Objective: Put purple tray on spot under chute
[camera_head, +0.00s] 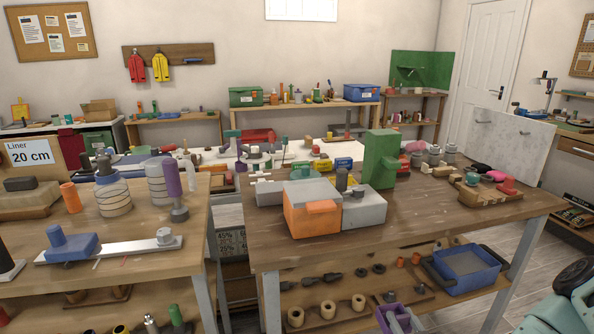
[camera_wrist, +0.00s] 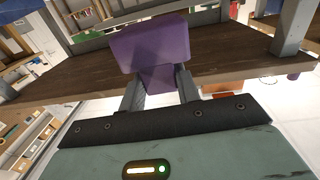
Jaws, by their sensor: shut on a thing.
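A purple tray (camera_wrist: 152,43) fills the upper middle of the wrist view, tilted in the picture. My gripper (camera_wrist: 159,80) is shut on its lower part, with one grey finger on each side. In the head view, a purple piece (camera_head: 385,319) with grey bars beside it shows at the bottom edge, in front of the lower shelf; it looks like the same tray, partly cut off. I cannot make out a chute or the spot under it for certain in either view.
A wooden workbench (camera_head: 430,228) carries an orange and grey block (camera_head: 312,207) and a green upright block (camera_head: 380,158). Its lower shelf holds a blue bin (camera_head: 466,269) and several small parts. In the wrist view, a brown board (camera_wrist: 225,69) lies behind the tray, near a grey post (camera_wrist: 291,27).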

